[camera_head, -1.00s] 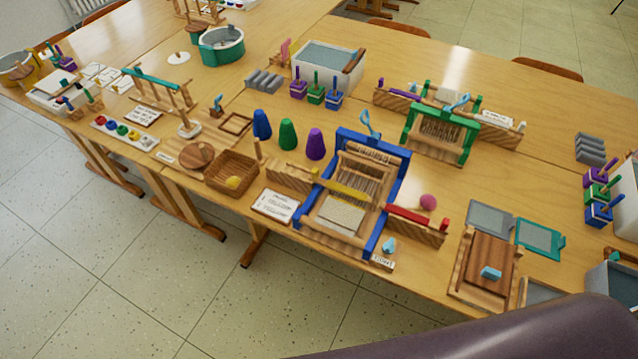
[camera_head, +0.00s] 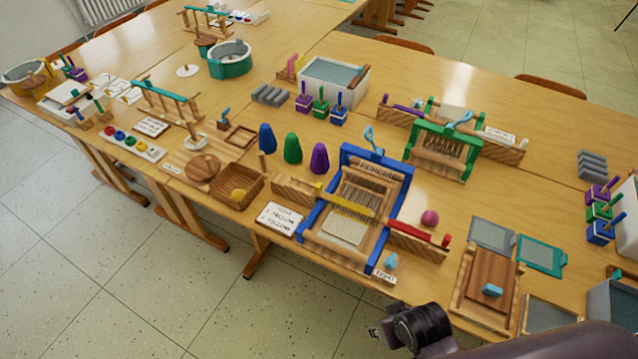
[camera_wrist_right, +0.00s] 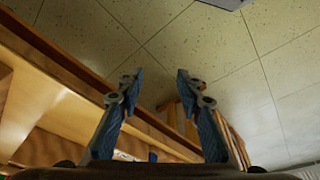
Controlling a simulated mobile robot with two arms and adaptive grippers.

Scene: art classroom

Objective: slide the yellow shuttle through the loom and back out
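The yellow shuttle (camera_head: 349,204) lies across the front part of the blue-framed loom (camera_head: 400,205), between its side posts and in front of the heddle wires. How far it is inside the warp is too small to tell. My right gripper shows in the right wrist view (camera_wrist_right: 157,80), with two blue-grey fingers apart and nothing between them. My right wrist is at the lower right in the head view, in front of the table edge and apart from the loom. My left gripper is not in view.
A wooden guide (camera_head: 296,189) adjoins the loom's left side; a red bar (camera_head: 420,233) lies on another at its right. A pink ball (camera_head: 430,218), cones and a basket (camera_head: 240,181) stand close by. A green loom (camera_head: 440,145) is behind. Free floor lies in front.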

